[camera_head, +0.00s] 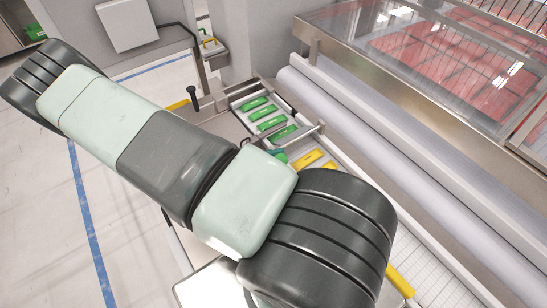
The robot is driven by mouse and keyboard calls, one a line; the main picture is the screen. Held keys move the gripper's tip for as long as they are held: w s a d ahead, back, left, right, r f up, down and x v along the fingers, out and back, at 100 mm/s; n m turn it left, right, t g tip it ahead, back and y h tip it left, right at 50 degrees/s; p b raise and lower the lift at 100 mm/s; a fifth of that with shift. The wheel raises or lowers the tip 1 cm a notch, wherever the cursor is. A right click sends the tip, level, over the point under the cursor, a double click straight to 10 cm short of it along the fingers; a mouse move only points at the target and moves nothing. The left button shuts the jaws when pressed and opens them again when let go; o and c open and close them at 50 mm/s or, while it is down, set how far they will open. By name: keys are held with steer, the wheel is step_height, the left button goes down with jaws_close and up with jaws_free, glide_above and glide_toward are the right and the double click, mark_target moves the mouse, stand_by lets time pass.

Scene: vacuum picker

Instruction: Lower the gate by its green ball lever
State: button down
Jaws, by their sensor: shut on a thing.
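My arm crosses the picture from upper left to bottom centre. My gripper is not visible; my arm hides the area around its lower end. A small teal-green rounded thing (279,156) shows just above my arm, beside the channel of packs. It may be the green ball of the lever, but most of it is hidden, so I cannot tell. I cannot make out the gate clearly; a thin metal bar (306,130) crosses the channel near the green packs.
Several green packs (270,124) lie in a metal-sided channel, with yellow packs (307,158) below them. A black-knobbed post (193,93) stands left of the channel. A long white roller (380,155) and a glass-covered machine with red contents (470,60) are at right.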

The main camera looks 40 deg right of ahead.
steer(key=shift+w+r+n+h, duration=0.2)
steer(key=shift+w+r+n, duration=0.15)
steer(key=shift+n, duration=0.4)
steer(key=shift+w+r+n+h, duration=0.25)
steer(key=shift+w+n, duration=0.2)
steer(key=shift+n, duration=0.3)
steer(key=n, duration=0.1)
steer(key=w+n, duration=0.1)
steer(key=n, duration=0.1)
steer(key=shift+w+r+h, duration=0.3)
steer(key=shift+h, duration=0.05)
steer(key=w+n, duration=0.1)
steer(key=w+n+t, duration=0.1)
steer(key=n, duration=0.1)
steer(key=shift+r+n+h, duration=0.15)
steer(key=shift+n+h, duration=0.15)
steer(key=shift+h, duration=0.1)
steer(key=shift+w+a+n+t+h, duration=0.1)
steer(key=shift+w+n+t+h, duration=0.35)
steer(key=shift+n, duration=0.65)
steer(key=shift+w, duration=0.2)
steer(key=c, duration=1.1)
jaws_free()
steer(key=v, duration=1)
steer(key=shift+a, duration=0.35)
